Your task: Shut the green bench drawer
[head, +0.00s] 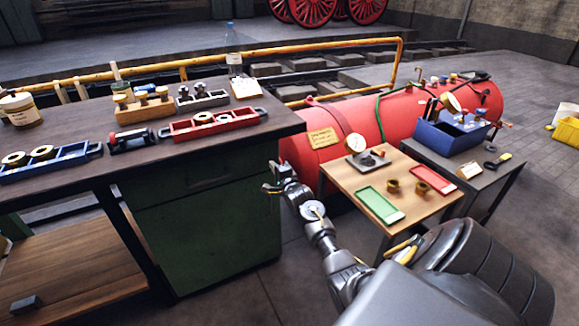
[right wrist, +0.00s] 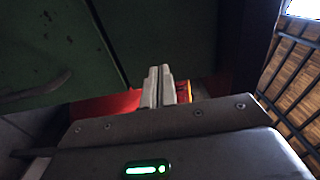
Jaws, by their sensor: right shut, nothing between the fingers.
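The green bench drawer (head: 200,183) is the upper front of the green cabinet under the dark workbench in the head view. Its front looks roughly in line with the cabinet, but I cannot tell whether a gap is left. My right gripper (head: 268,188) is beside the right end of the drawer front, its fingers together and empty. In the right wrist view the shut fingers (right wrist: 160,87) point past a green panel (right wrist: 60,40); contact is not clear. A dark bar, perhaps a handle, shows at left there. My left gripper is not in view.
The workbench top (head: 70,205) above holds a red tray (head: 212,125), a blue tray (head: 50,162) and a wooden block with brass parts. A red boiler (head: 370,120) lies behind my gripper. A small wooden table (head: 400,180) stands right of my forearm.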

